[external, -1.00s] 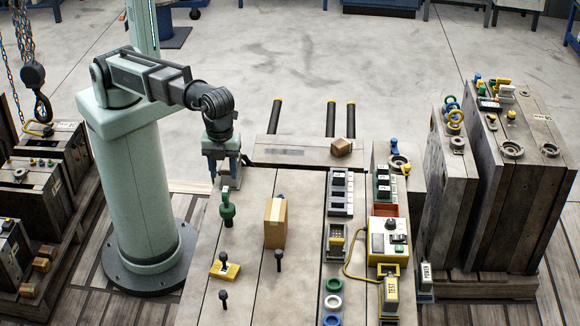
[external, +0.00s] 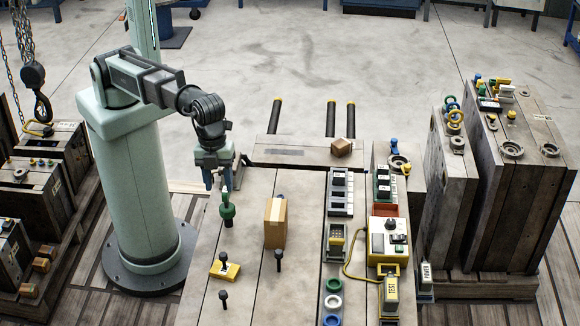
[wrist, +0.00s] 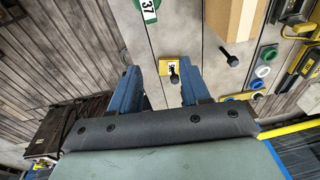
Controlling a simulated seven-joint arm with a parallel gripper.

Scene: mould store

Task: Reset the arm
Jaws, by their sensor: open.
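My gripper (external: 218,180) hangs beside my column at the left rear edge of the wooden bench, with its blue fingers pointing down. In the wrist view its two blue fingers (wrist: 158,88) stand apart with nothing between them. A green-handled thing (external: 227,210) stands on the bench just below and in front of the gripper.
A cardboard box (external: 275,224) stands on the bench, near black pegs (external: 279,258) and a yellow block (external: 224,268). A yellow tester (external: 388,238) and switch modules (external: 340,192) line the right side. A small brown box (external: 341,147) lies behind. Open floor spreads beyond.

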